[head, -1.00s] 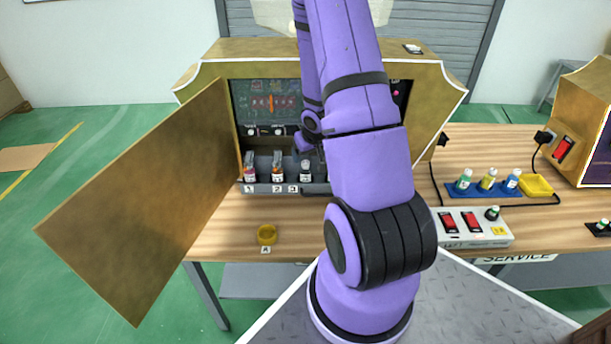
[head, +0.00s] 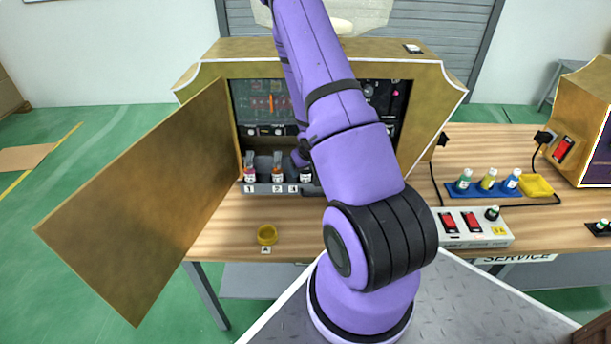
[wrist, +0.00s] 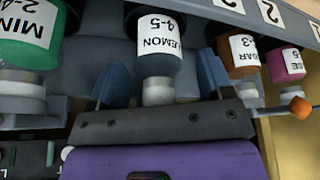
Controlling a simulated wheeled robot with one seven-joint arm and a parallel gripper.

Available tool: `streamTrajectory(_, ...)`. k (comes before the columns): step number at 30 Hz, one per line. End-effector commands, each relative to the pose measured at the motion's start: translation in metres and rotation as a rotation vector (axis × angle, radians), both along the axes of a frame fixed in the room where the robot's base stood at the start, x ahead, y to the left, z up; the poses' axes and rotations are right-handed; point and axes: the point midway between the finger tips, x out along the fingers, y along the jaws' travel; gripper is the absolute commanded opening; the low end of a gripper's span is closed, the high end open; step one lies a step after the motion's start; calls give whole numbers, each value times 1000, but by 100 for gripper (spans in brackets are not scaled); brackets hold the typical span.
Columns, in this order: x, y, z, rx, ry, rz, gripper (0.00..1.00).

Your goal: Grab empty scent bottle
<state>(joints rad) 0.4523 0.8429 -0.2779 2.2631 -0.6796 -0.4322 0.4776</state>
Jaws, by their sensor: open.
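A row of scent bottles stands in a grey rack (head: 262,188) inside the open vending cabinet. In the wrist view, which looks upside down, the lemon bottle (wrist: 160,45) has a grey, clear-looking body with no coloured liquid showing. My gripper (wrist: 158,88) is open, with one blue-grey finger on each side of that bottle's pale neck. I cannot tell whether the fingers touch it. The mint bottle (wrist: 30,35) with green liquid is on the left. The orange cedar bottle (wrist: 238,55) and the pink bottle (wrist: 287,65) are on the right. In the head view my arm hides the gripper.
The open cabinet door (head: 140,200) swings out at the left. To the right are a blue tray (head: 482,191) of coloured bottles and a panel with red switches (head: 470,227).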

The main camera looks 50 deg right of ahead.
Motion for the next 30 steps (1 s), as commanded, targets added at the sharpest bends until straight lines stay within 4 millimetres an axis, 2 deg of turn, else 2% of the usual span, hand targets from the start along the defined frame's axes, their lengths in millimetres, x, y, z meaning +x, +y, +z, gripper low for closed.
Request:
streamTrajectory(6,0,0,0,0,0,0,74)
streamTrajectory(8,0,0,0,0,0,0,62)
streamTrajectory(12,0,0,0,0,0,0,30)
streamTrajectory(14,0,0,0,0,0,0,18)
streamTrajectory(30,4,4,6,0,-2,1,18)
